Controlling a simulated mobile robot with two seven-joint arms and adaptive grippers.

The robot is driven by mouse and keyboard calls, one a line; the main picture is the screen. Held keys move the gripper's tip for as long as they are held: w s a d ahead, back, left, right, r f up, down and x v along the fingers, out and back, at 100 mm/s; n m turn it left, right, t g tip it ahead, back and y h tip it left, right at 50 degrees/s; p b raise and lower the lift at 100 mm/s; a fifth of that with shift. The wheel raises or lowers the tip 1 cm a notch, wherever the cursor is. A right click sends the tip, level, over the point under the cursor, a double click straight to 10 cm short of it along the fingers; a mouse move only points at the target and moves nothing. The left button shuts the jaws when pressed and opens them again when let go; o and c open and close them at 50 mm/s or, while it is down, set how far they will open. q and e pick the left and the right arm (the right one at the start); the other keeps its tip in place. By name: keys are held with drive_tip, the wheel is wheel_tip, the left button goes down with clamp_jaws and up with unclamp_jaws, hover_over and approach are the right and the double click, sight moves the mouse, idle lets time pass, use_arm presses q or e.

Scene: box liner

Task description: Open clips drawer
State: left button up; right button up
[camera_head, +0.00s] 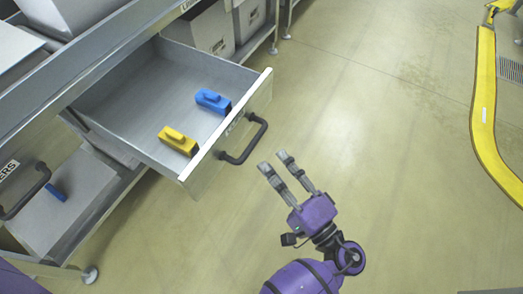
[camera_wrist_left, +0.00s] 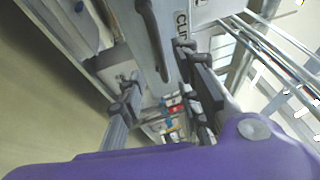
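The clips drawer (camera_head: 130,126) is pulled well out of the bench in the head view. Its front carries a partly readable label and a dark bar handle (camera_head: 251,146). A blue clip (camera_head: 213,101) and a yellow clip (camera_head: 179,141) lie inside it. My left gripper (camera_head: 274,161) is open and empty, apart from the handle and just below it in the picture. In the left wrist view the handle (camera_wrist_left: 152,40) stands above the parted fingers (camera_wrist_left: 155,90), beside a label starting "CLI". My right gripper is not in view.
A second drawer front with a dark handle (camera_head: 26,194) is at the left. Grey boxes (camera_head: 205,30) stand on shelving behind the drawer.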

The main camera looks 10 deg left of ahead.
use_arm(q)
drive_tip(key=v, duration=0.3)
drive_tip(key=shift+s+d, duration=0.2)
idle(0.4)
